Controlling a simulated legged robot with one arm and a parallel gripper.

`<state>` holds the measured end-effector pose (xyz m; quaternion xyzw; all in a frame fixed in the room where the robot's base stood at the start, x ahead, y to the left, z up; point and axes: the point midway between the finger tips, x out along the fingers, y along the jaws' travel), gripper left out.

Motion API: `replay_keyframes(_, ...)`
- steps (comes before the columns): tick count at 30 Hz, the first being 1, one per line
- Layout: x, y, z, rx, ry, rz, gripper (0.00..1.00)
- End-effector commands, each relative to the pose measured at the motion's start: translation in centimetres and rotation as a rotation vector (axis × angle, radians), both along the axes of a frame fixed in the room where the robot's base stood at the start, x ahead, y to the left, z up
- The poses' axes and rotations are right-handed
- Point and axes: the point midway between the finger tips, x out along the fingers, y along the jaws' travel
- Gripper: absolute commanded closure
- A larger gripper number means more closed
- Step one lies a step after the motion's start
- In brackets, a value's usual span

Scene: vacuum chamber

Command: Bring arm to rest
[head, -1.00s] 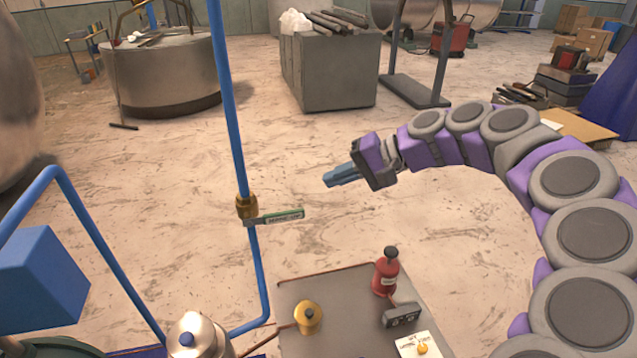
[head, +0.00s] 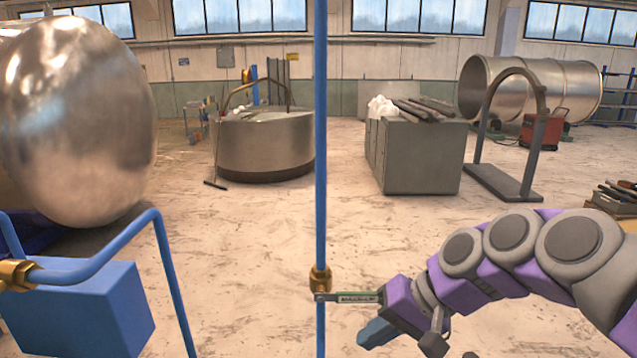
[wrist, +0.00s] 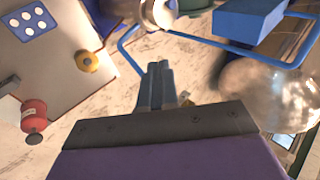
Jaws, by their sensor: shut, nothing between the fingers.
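My purple and grey arm reaches in from the right in the head view. My gripper (head: 376,332) has blue-grey fingers that are shut and empty, and they point down and left. It also shows in the wrist view (wrist: 158,75), with its fingers together. A blue vertical pipe (head: 321,150) stands left of the gripper. A brass valve (head: 320,279) on this pipe has a green-labelled lever (head: 352,297) pointing right. In the head picture the lever's end lies beside my gripper's purple body. I cannot tell whether they touch.
A blue box (head: 85,305) and bent blue piping (head: 110,250) stand at the left, near a large metal vessel (head: 78,120). Farther back, a grey cabinet (head: 420,158) stands on open floor.

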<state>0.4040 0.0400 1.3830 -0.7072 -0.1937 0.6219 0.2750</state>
Motion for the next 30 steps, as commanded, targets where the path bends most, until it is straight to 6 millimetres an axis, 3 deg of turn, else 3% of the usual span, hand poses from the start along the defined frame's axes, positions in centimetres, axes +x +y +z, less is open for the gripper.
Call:
replay_keyframes(1, -2.7, 1.2, -2.6, -0.077, 0.019, 0.05, 1.0)
replay_keyframes(5, -8.9, 1.9, -8.0, -0.266, 0.08, 0.134, 1.0)
replay_keyframes(10, -16.4, -0.4, -14.6, -0.485, 0.17, 0.182, 1.0)
replay_keyframes(15, -21.3, -3.4, -18.5, -0.616, 0.243, 0.179, 1.0)
replay_keyframes(20, -23.2, -4.5, -19.8, -0.661, 0.275, 0.172, 1.0)
replay_keyframes(30, -23.3, -4.4, -19.7, -0.664, 0.277, 0.172, 1.0)
